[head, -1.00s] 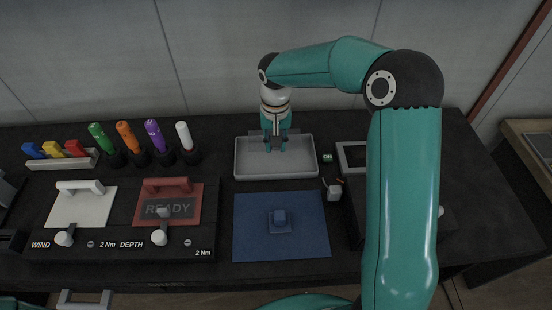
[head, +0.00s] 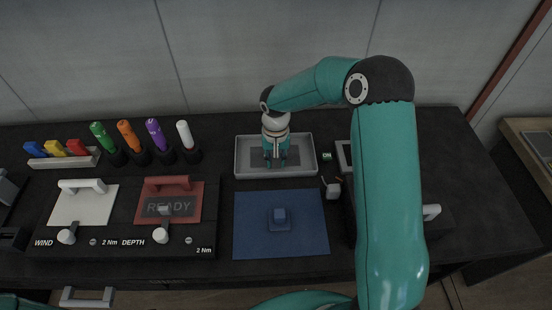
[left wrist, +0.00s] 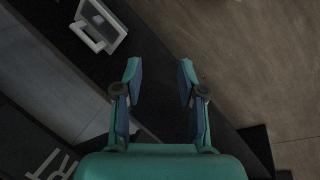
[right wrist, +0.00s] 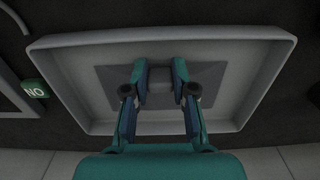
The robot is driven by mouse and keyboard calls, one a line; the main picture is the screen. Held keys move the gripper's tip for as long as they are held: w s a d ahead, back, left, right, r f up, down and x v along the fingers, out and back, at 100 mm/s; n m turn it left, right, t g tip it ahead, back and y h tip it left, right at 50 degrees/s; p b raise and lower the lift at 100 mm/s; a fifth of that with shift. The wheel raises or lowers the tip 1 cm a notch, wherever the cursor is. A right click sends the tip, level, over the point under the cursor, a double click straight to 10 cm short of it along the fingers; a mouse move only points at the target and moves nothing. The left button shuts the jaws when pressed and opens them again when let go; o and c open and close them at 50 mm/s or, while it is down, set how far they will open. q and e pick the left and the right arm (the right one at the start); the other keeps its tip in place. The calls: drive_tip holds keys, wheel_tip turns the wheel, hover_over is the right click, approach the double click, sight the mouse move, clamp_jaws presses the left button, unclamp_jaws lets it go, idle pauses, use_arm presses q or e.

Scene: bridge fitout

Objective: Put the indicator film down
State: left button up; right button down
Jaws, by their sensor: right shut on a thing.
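The indicator film appears to be the thin dark grey sheet (head: 257,155) at the grey tray (head: 308,172), also seen in the right wrist view (right wrist: 213,76). A small dark block stands at the middle of the sheet. My right gripper (head: 275,164) is over the tray, its fingers (right wrist: 160,84) shut on this block. The sheet lies flat within the tray's outline; whether it touches the floor is hard to tell. My left gripper (left wrist: 160,78) is open and empty; its fingers are outside the head view.
A blue mat (head: 305,240) with a small blue block (head: 280,214) lies in front of the tray. A panel with white and red handled plates (head: 190,190) is at left. Several coloured-handled tools (head: 128,135) stand behind it. A green NO tag (right wrist: 35,89) is beside the tray.

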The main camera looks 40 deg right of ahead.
drive_tip(key=c, duration=0.9)
unclamp_jaws()
drive_tip(key=shift+c, duration=0.2)
drive_tip(key=shift+r, duration=0.1)
wheel_tip(320, 180, up, 12)
drive_tip(key=shift+b, duration=0.4)
